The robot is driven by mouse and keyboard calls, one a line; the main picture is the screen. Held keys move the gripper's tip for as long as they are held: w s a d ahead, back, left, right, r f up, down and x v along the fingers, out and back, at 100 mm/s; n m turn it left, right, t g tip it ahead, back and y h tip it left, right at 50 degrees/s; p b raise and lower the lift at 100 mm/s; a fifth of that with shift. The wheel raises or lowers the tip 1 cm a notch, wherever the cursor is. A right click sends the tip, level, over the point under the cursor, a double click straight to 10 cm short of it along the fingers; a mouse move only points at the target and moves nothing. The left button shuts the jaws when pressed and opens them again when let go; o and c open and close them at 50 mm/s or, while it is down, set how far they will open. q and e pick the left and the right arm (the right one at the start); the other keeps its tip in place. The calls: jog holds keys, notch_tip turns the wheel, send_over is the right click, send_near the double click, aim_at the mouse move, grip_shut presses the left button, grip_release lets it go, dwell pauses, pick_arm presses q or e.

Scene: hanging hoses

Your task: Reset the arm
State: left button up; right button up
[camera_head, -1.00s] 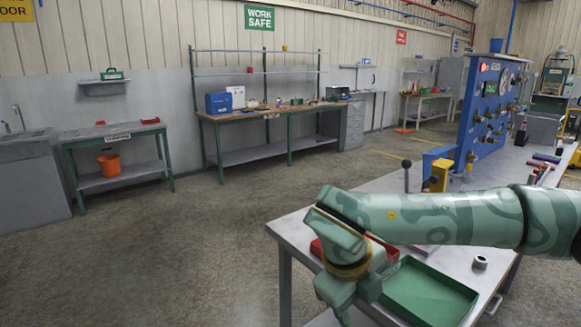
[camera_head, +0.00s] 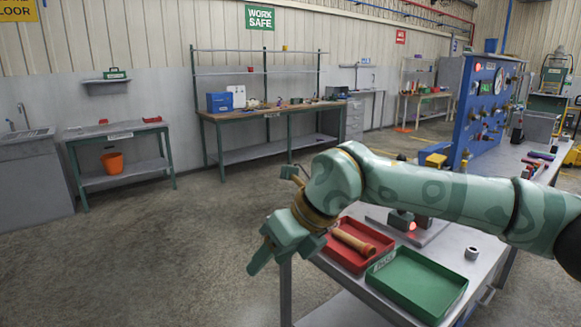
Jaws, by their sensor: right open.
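My right arm reaches in from the right edge, over the near metal table (camera_head: 480,250). My right gripper (camera_head: 262,262) hangs past the table's left corner, over open floor. It is open, and I see nothing between its fingers. It is apart from the red tray (camera_head: 335,257) and the green tray (camera_head: 440,290). A tan cylinder (camera_head: 353,242) lies in the red tray. The green tray looks empty. My left gripper is not in view.
A blue gauge panel (camera_head: 480,115) stands on the table behind my arm. A small metal ring (camera_head: 471,253) sits right of the green tray. A long workbench (camera_head: 265,114) stands by the wall. The floor (camera_head: 180,250) on the left is clear.

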jog(key=w+a+r+m+y, duration=0.4)
jog(key=w+a+r+y, duration=0.1)
jog(key=y, duration=0.3)
jog(key=w+d+f+m+t, duration=0.85)
jog(key=w+m+t, duration=0.25)
jog(key=w+m, duration=0.3)
jog(key=s+d+f+m+h, duration=0.35)
jog(key=d+f+m, duration=0.2)
jog(key=f, duration=0.55)
jog(key=s+d+f+m+h+p, duration=0.15)
jog(key=d+f+m+h, duration=0.35)
jog(key=f, duration=0.6)
jog(key=s+d+f+m+h, duration=0.3)
jog(key=d+f+m, duration=0.25)
jog(key=f, duration=0.55)
jog(key=s+d+f+m+g+h, duration=0.1)
jog(key=s+d+f+m+g, duration=0.25)
jog(key=s+f, duration=0.95)
jog(key=s+d+f+m+g+h, duration=0.2)
jog(key=s+d+f+g, duration=0.2)
jog(key=s+f, duration=0.9)
jog(key=s+f+m+g, duration=0.1)
jog(key=s+g, duration=0.1)
jog(key=s, duration=1.8)
jog(key=s+d+f+g, duration=0.1)
jog(key=s+g, duration=0.2)
jog(key=s, duration=1.7)
jog(key=shift+f+m, duration=0.35)
